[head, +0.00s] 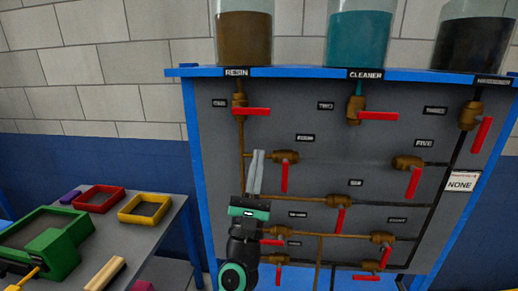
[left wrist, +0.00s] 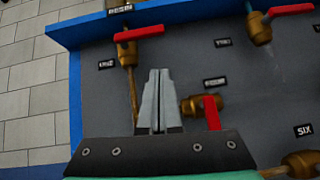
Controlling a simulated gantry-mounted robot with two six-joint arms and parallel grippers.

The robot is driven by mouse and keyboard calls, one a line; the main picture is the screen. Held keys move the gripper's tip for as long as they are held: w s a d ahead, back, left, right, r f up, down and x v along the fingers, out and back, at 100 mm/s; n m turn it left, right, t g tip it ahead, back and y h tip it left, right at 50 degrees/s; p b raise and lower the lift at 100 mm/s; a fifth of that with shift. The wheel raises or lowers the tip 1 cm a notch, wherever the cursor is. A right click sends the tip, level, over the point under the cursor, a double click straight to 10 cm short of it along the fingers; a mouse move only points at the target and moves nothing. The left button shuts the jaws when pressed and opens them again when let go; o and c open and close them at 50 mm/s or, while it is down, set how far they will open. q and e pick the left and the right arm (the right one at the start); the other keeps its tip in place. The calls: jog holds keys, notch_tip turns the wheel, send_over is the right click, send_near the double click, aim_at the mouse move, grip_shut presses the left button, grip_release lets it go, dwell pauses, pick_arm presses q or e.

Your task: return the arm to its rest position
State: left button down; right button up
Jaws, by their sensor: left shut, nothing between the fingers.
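My left gripper (head: 256,172) is in front of the left part of the grey valve panel (head: 330,135), fingers pointing up. Its fingers are together with nothing between them. In the left wrist view the closed fingers (left wrist: 156,100) stand just left of a brass valve with a red handle (left wrist: 212,112) that hangs down. That valve (head: 285,157) also shows in the head view, right of the fingertips. I cannot tell whether the fingers touch the panel. My right gripper is not in view.
Jars of brown (head: 244,38), teal (head: 357,40) and dark liquid (head: 470,43) stand on the blue top edge. Several red-handled valves and pipes cover the panel. At left, a table (head: 160,232) holds a green tray (head: 45,240), a red frame (head: 99,198) and a yellow frame (head: 145,208).

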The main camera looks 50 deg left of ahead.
pick_arm(q)
jog(key=v, duration=0.6)
jog(key=shift+d+b, duration=0.35)
jog(key=shift+b, duration=0.05)
jog(key=shift+w, duration=0.1)
